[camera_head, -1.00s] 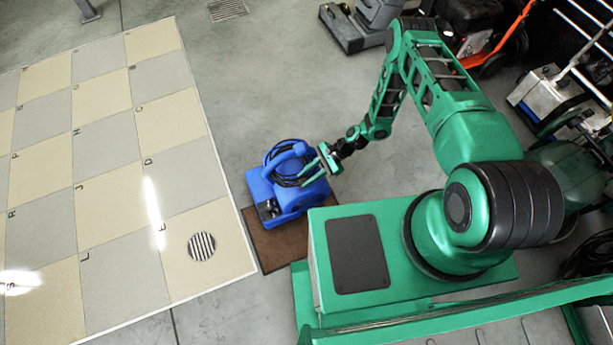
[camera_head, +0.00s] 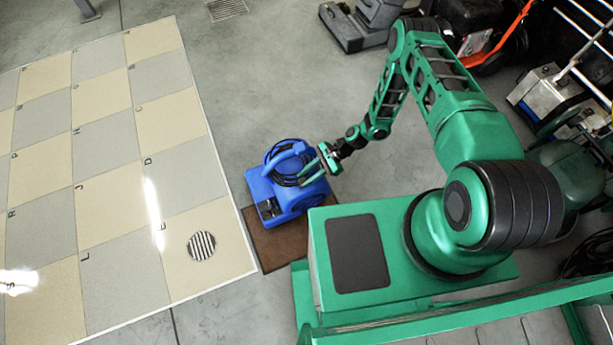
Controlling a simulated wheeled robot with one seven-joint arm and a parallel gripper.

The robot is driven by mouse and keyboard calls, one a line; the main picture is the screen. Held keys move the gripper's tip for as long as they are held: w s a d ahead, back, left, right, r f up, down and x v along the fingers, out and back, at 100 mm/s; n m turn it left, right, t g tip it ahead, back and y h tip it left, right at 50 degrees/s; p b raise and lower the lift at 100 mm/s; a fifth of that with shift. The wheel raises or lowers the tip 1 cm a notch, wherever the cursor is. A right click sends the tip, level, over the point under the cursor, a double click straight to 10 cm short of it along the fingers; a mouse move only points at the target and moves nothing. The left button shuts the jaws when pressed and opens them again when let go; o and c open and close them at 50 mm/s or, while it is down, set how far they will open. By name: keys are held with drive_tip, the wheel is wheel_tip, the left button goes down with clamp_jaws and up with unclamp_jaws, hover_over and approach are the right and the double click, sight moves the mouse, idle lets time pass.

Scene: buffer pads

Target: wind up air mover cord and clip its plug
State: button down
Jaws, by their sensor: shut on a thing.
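The blue air mover (camera_head: 291,196) stands on a brown mat (camera_head: 262,243) left of my arm. Its black cord (camera_head: 277,164) is looped in coils around the blue handle on its top. My gripper (camera_head: 312,168) is at the right of the handle, its green fingers reaching left against the coils. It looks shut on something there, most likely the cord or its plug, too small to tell. The plug and its clip cannot be made out in this view.
A tiled beige and grey platform (camera_head: 120,160) with a round grate (camera_head: 201,246) lies to the left. Bare grey floor lies behind the air mover. Machines (camera_head: 480,30) crowd the back right. My green base is close at the mat's right.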

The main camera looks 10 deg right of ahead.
drive_tip(key=shift+f, duration=0.2)
drive_tip(key=c, duration=1.3)
unclamp_jaws()
drive_tip(key=v, duration=1)
drive_tip(key=shift+d+r, duration=0.2)
drive_tip(key=shift+d, duration=0.15)
drive_tip(key=shift+w, duration=0.1)
